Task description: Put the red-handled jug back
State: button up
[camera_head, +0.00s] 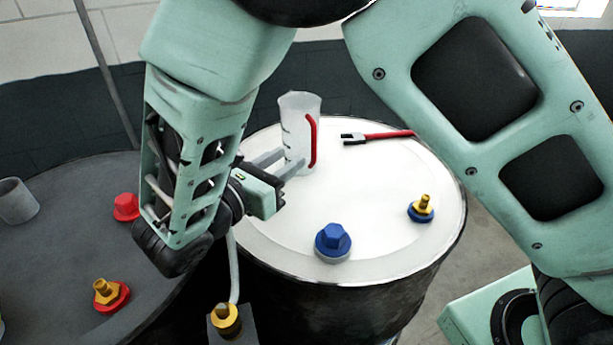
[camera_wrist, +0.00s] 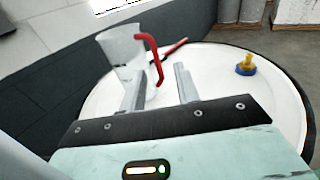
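The red-handled jug (camera_head: 296,125) is a pale, translucent jug standing upright on the white drum lid (camera_head: 370,235). Its red handle (camera_head: 312,140) faces right. It also shows in the wrist view (camera_wrist: 119,50), with the handle hanging down toward the gap between my fingers. My gripper (camera_head: 292,159) is open at the jug's lower part, near the handle. In the wrist view its two fingers (camera_wrist: 158,82) stand apart, the left one overlapping the jug's base. I cannot tell whether a finger touches the jug.
A red-handled tool (camera_head: 378,136) lies behind the jug. A blue cap (camera_head: 333,242) and a blue-and-brass fitting (camera_head: 421,209) stand on the white lid. The dark drum (camera_head: 70,230) at left holds a grey cup (camera_head: 17,201), a red cap (camera_head: 126,207) and a red-and-brass fitting (camera_head: 111,295).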

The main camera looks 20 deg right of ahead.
jog(key=s+d+m+g+y, duration=0.1)
jog(key=s+d+m+g, duration=0.1)
jog(key=s, duration=0.1)
jog(key=s+d+f+m+g+y, duration=0.1)
jog(key=s+d+m+g+y, duration=0.1)
jog(key=s+g, duration=0.1)
jog(key=s+d+m+g+y, duration=0.1)
jog(key=s+d+m+g, duration=0.1)
jog(key=s+d+g, duration=0.1)
jog(key=shift+s+f+m+y, duration=0.15)
jog(key=shift+s+m+y, duration=0.15)
jog(key=shift+y, duration=0.1)
jog(key=s+a+m+g+y, duration=0.1)
jog(key=s+a+m+y, duration=0.3)
jog(key=s+m+y, duration=0.6)
jog(key=shift+s+r+m+g, duration=0.2)
jog(key=shift+r+m+g, duration=0.1)
jog(key=shift+m+g, duration=0.1)
